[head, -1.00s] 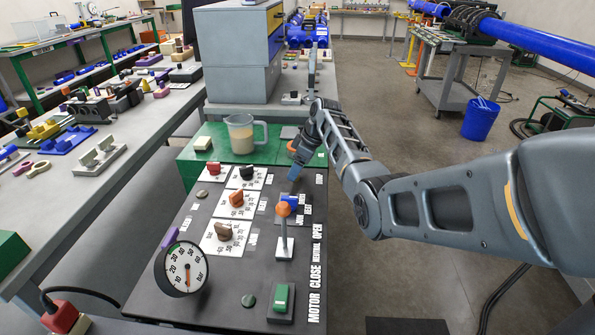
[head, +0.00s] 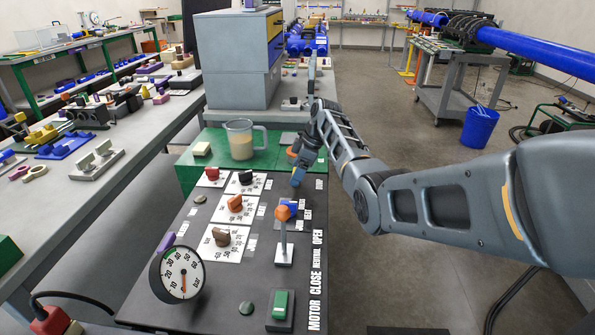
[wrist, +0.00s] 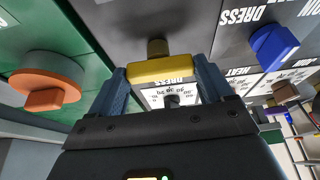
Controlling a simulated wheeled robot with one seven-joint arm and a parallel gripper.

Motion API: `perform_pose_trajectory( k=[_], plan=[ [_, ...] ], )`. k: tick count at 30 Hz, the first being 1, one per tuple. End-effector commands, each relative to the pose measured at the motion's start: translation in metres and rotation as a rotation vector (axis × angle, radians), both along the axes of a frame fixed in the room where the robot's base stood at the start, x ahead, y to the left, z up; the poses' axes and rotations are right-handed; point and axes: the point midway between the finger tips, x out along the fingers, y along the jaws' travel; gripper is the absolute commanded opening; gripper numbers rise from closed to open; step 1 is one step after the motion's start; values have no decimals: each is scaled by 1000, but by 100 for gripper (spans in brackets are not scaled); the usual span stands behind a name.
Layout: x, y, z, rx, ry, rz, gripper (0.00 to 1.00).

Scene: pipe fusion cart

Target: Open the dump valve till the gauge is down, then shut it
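The pressure gauge (head: 178,274) stands at the near left of the dark panel, its red needle pointing roughly straight down. My gripper (head: 297,180) is low over the panel's far right edge, beside the green surface. In the wrist view, my gripper (wrist: 160,75) has one finger on each side of a yellow handle (wrist: 160,70) on a dull stem. Both fingers look close against its ends; whether they press on it I cannot tell. An orange knob on a round base (wrist: 45,90) is at left, on green. I cannot read which one is the dump valve.
A blue switch (head: 288,204), an orange-topped lever (head: 283,225), a green button (head: 281,305) and several dial knobs crowd the panel. A jug (head: 240,140) stands on the green surface (head: 210,160) behind it.

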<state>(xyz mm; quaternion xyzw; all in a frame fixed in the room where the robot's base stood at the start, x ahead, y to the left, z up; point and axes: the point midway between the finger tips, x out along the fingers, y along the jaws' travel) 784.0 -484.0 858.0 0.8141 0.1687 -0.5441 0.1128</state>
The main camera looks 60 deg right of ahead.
Motion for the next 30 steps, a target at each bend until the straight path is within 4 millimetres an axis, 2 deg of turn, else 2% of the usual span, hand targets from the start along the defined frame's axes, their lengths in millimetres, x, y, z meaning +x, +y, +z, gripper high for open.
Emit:
perform_pose_trajectory(
  k=[1,6,14,17,24,30],
  plan=[
    [0,0,0,-1,1,1,84],
    [0,0,0,0,0,0,100],
    [-1,0,2,0,0,-1,100],
    [-3,-2,10,-2,-2,-2,100],
    [-17,-9,45,-3,-2,-2,100],
    [-25,-11,66,-2,-1,-1,100]
  ],
)
